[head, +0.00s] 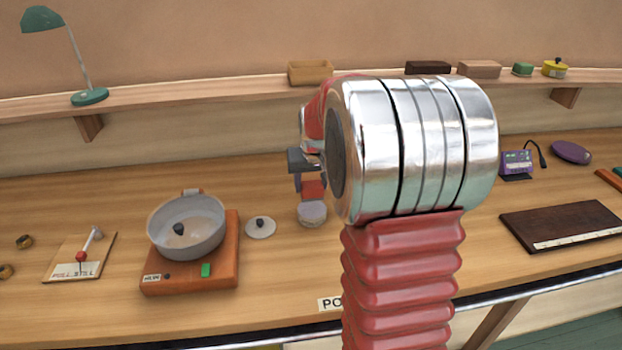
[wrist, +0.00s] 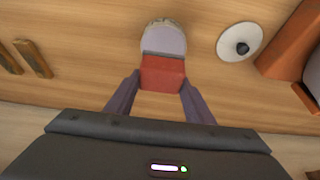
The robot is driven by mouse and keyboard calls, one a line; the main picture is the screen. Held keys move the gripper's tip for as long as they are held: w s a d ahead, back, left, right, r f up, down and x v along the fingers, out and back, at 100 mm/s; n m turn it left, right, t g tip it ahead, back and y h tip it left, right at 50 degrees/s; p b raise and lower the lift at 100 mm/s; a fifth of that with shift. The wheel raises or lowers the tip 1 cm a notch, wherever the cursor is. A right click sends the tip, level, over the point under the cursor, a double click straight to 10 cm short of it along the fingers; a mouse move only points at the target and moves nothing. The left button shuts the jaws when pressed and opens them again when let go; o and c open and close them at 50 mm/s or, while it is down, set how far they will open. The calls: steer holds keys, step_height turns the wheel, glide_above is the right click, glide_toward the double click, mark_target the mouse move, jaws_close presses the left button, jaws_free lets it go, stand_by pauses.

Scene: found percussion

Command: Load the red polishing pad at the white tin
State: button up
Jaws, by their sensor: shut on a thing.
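The red polishing pad (head: 313,189) is between the purple fingers of my gripper (head: 307,182), which is shut on it. The wrist view shows the pad (wrist: 162,74) as a red block between the two fingertips (wrist: 161,88). The white tin (head: 312,214), a low round tin with a pale lavender top, stands on the bench just below the pad in the head view. In the wrist view the tin (wrist: 163,38) is right beyond the pad, which overlaps its near edge. I cannot tell whether they touch. A white lid (head: 260,227) with a black knob lies beside the tin.
A grey pan (head: 188,226) sits on an orange base (head: 236,280) to the left. A lever board (head: 80,258) is farther left. A dark brown board (head: 560,226) and a purple device (head: 517,163) are at right. My arm hides part of the bench.

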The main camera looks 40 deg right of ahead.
mark_target(311, 196)
steer(key=shift+f, duration=1.9)
steer(key=shift+s+f, duration=0.1)
steer(key=shift+f, duration=0.4)
stand_by(1.0)
steer(key=shift+r, duration=3.65)
